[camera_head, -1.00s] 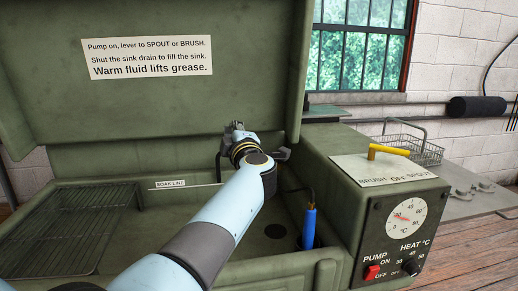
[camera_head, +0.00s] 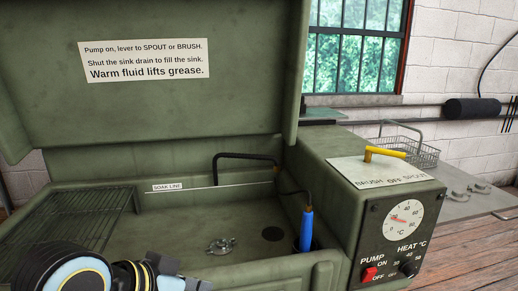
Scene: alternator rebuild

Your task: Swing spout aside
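The spout (camera_head: 245,156) is a black bent tube at the back of the sink (camera_head: 165,225). It runs left from its mount near the right wall, and its left end bends down at the back wall. My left arm comes in at the bottom left, with the wrist and part of the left gripper (camera_head: 172,277) at the picture's lower edge. This gripper is well apart from the spout. Its fingertips are cut off or unclear, so its opening cannot be told. My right gripper is not in view.
A metal part (camera_head: 221,245) lies on the sink floor left of the drain (camera_head: 272,234). A blue brush (camera_head: 307,230) stands at the right wall. A wire rack (camera_head: 75,225) is at left. The yellow lever (camera_head: 385,153) is on the control box; the raised lid (camera_head: 150,115) stands behind.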

